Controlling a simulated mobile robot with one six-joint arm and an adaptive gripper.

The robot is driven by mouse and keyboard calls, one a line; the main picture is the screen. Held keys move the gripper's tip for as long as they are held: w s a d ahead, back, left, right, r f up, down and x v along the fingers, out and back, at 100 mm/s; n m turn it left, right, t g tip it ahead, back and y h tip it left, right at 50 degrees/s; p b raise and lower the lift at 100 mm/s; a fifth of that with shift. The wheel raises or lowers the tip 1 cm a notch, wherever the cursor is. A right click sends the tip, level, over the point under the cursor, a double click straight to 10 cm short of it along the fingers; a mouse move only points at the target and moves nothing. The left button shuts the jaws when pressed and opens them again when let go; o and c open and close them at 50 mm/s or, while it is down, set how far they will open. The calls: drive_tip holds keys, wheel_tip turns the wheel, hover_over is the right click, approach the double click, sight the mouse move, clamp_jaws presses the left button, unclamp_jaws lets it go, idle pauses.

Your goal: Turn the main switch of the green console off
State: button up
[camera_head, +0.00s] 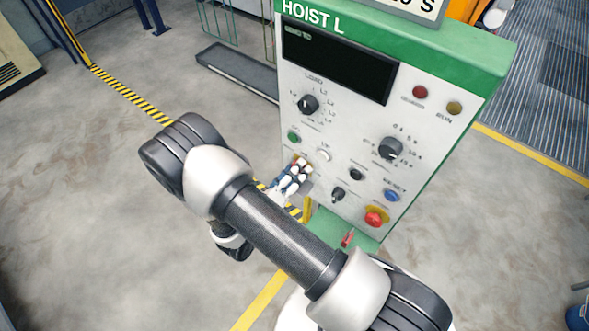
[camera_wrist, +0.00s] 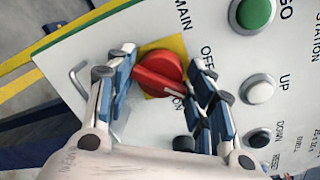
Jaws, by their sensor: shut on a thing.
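The green console (camera_head: 455,62) has a green top edge and a white panel marked "HOIST L". Its main switch is a red knob (camera_wrist: 158,75) on a yellow plate (camera_wrist: 178,46), with "MAIN", "OFF" and "ON" printed around it in the wrist view. My gripper (camera_wrist: 163,78) has its blue-padded fingers on both sides of the knob and is shut on it.
Close by are a green GO button (camera_wrist: 254,12), a white UP button (camera_wrist: 258,91) and a black DOWN button (camera_wrist: 258,139). A red mushroom button (camera_head: 375,218) and a blue RESET button (camera_head: 391,195) sit lower right.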

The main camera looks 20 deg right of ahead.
drive_tip(key=n+p, duration=0.1)
drive_tip(key=n, duration=0.3)
drive_tip(key=shift+r, duration=0.15)
drive_tip(key=n+p, duration=0.1)
drive_tip(key=n, duration=0.3)
drive_tip(key=shift+g, duration=0.4)
drive_tip(key=shift+w+n, duration=0.1)
drive_tip(key=shift+n, duration=0.2)
drive_tip(key=o, duration=0.9)
drive_tip(key=shift+a, duration=0.1)
drive_tip(key=v, duration=1.2)
